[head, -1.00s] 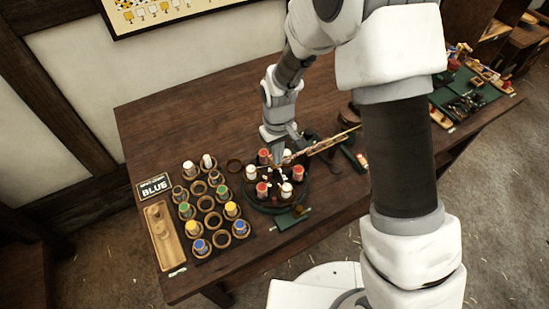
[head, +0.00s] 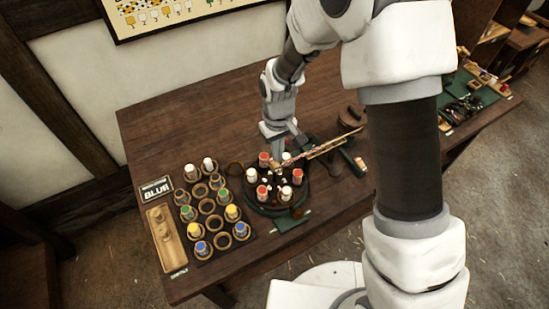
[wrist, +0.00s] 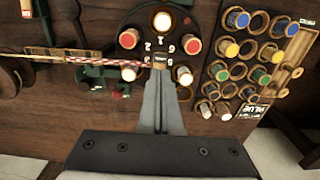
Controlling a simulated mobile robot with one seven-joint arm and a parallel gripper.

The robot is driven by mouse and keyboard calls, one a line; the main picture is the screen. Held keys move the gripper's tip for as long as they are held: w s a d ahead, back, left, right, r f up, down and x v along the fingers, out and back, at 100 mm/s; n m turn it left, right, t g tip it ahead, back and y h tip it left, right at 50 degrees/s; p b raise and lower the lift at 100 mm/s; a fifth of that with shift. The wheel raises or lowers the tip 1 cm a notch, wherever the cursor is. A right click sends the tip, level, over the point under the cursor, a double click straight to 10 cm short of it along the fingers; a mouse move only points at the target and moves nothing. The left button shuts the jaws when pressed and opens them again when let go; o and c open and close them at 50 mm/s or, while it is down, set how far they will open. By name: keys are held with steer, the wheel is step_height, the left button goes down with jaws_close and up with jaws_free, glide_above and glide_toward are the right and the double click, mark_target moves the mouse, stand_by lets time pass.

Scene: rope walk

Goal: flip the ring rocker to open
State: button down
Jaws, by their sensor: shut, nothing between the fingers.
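The round dark ring stand (head: 262,209) carries red and white bobbins, with white numerals on its top in the wrist view (wrist: 148,42). A small dark piece with a pale marking (wrist: 160,60) lies at the fingertips in the wrist view. It may be the ring rocker, but I cannot read its marking or tell its position. My gripper (wrist: 161,72) is shut and empty, pointing down at the ring's back edge between bobbins. In the head view my gripper (head: 278,150) hides that part. I cannot tell whether the fingertips touch the piece.
A striped rope (head: 320,149) runs from the ring to the right. A rack (head: 217,255) of yellow, green, blue and white bobbins stands at left, beside a wooden tray (head: 153,214) and a BLUE sign (head: 156,189). A green plate (head: 291,222) lies at the ring's front. The table's back left is clear.

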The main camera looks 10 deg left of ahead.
steer(key=shift+r+p, duration=1.05)
steer(key=shift+r, duration=1)
step_height(320, 180, up, 9)
steer(key=m+t, duration=0.1)
steer(key=m, duration=0.1)
glide_above(278, 168)
steer(key=d, duration=0.5)
steer(key=s+d+r+m+t+b, duration=0.1)
steer(key=s+d+r+m+t, duration=0.1)
steer(key=s+d+r, duration=0.4)
steer(key=s+d+r+m+t+b, duration=0.1)
steer(key=s+d+r+m+t, duration=0.1)
steer(key=s+d+r, duration=0.6)
steer(key=s+d+m, duration=0.1)
steer(key=s, duration=0.2)
steer(key=shift+r+t+b, duration=0.3)
steer(key=shift+r+b, duration=0.05)
steer(key=shift+w+a, duration=0.1)
steer(key=shift+a, duration=0.05)
